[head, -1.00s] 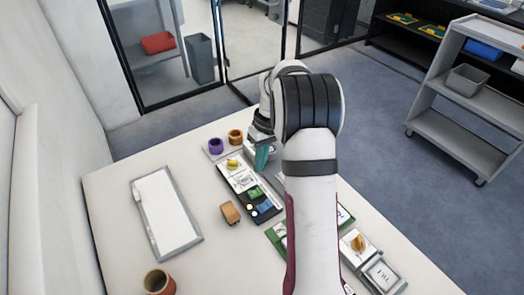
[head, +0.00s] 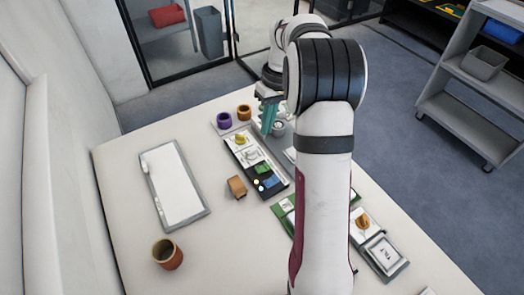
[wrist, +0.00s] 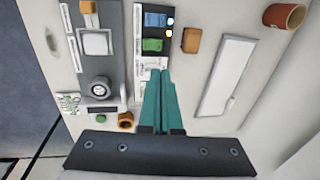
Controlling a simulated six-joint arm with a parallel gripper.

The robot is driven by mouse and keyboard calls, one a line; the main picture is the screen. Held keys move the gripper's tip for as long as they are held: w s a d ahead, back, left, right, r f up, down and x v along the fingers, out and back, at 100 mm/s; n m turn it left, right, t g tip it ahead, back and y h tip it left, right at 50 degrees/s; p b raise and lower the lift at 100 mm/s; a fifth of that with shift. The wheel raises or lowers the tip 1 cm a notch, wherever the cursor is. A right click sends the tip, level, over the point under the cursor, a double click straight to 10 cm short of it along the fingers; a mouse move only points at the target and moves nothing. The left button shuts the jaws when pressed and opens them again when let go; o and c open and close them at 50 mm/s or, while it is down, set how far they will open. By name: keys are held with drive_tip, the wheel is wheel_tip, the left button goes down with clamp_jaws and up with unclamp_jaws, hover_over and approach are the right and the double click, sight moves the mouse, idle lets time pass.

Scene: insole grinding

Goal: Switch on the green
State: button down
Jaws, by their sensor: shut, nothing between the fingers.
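The black switch panel (head: 285,181) lies on the table, with a green switch (head: 263,168) beside a blue one (head: 271,181). In the wrist view the green switch (wrist: 152,45) sits just ahead of my fingertips, with the blue switch (wrist: 155,19) beyond it. My gripper (head: 268,134) has teal fingers pointing down, near the panel's far end. In the wrist view my gripper (wrist: 160,72) is shut and empty, its tips over the panel's white end, a little short of the green switch. I cannot tell the height of the tips above the panel.
A brown block (head: 237,187) lies left of the panel. A white board with a grey frame (head: 208,212) lies farther left. A brown cup (head: 167,255) stands at the front left. Purple (head: 224,120) and orange (head: 244,112) rings are at the far end. A green board (head: 283,209) lies to the right.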

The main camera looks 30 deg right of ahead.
sight(258, 168)
drive_tip(key=f, duration=0.4)
drive_tip(key=a+f, duration=0.1)
drive_tip(key=f, duration=0.4)
drive_tip(key=a+f, duration=0.1)
drive_tip(key=f, duration=0.3)
drive_tip(key=shift+a+f, duration=0.2)
drive_tip(key=shift+f, duration=0.15)
